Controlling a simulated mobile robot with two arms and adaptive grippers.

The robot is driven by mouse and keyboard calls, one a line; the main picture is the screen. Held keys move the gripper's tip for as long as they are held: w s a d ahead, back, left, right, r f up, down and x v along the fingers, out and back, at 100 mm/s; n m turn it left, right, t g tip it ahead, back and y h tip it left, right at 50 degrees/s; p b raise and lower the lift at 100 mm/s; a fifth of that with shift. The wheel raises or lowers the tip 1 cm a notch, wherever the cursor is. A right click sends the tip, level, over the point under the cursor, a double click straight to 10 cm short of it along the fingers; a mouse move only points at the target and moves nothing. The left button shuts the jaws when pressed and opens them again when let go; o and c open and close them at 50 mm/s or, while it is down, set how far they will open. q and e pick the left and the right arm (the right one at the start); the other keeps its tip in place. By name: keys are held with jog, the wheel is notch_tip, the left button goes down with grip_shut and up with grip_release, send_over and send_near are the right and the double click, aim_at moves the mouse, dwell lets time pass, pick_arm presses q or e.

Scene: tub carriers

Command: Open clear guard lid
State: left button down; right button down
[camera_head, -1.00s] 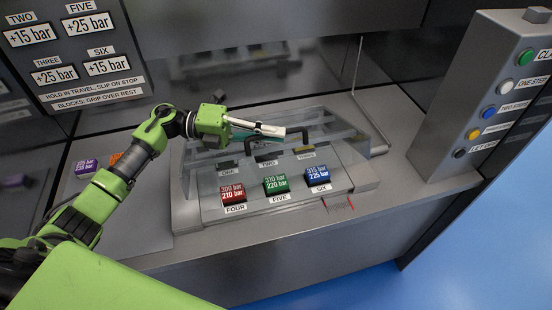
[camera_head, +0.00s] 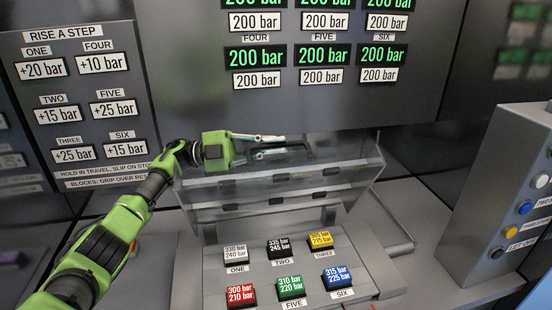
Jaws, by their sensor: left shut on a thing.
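The clear guard lid (camera_head: 250,193) stands raised and tilted up behind the two rows of blocks. My left gripper (camera_head: 274,146) reaches in from the left at the lid's upper edge and is shut on the lid's dark handle (camera_head: 300,149), which the fingers partly hide. The blocks are uncovered: white (camera_head: 236,253), black (camera_head: 279,247) and yellow (camera_head: 320,239) in the back row, red (camera_head: 241,294), green (camera_head: 291,286) and blue (camera_head: 337,275) in the front row. My right gripper is out of view.
A grey button post (camera_head: 500,210) stands at the right. A display panel (camera_head: 300,105) with green readings hangs behind and above the lid. A label board (camera_head: 85,110) is at the left. The grey bench is clear beside the block panel.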

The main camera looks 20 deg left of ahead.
pick_arm(q)
jog(key=shift+w+a, duration=0.15)
jog(key=shift+w, duration=0.1)
jog(key=c, duration=2.4)
grip_release()
jog(key=v, duration=1.2)
jog(key=shift+f, duration=0.1)
